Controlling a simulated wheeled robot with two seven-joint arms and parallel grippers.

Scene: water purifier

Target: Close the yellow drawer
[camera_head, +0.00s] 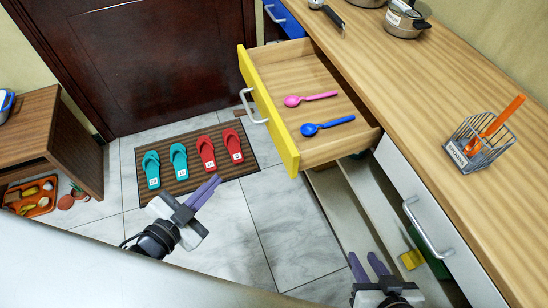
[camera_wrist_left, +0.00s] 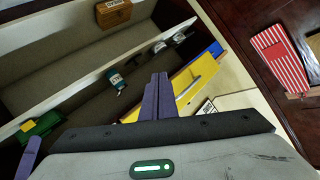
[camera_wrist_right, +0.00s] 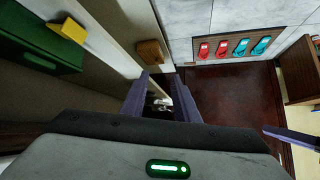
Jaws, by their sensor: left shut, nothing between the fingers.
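The yellow drawer (camera_head: 268,110) is pulled out from the wooden counter in the head view. A pink spoon (camera_head: 310,98) and a blue spoon (camera_head: 327,125) lie inside it. Its pale handle (camera_head: 256,108) faces left. A yellow front with a handle also shows in the left wrist view (camera_wrist_left: 207,68), partly behind the fingers. My left gripper (camera_head: 216,182) is shut and empty, left of and below the drawer front, apart from it. My right gripper (camera_head: 364,257) is open and empty, well below the drawer near the cabinet's lower part; its fingers show apart in the right wrist view (camera_wrist_right: 158,78).
A white drawer front (camera_head: 430,220) with a handle is right of the yellow drawer. A wire basket (camera_head: 480,142) and pots (camera_head: 404,22) stand on the counter (camera_head: 440,95). Slippers lie on a brown mat (camera_head: 245,163). Tiled floor between mat and drawer is clear.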

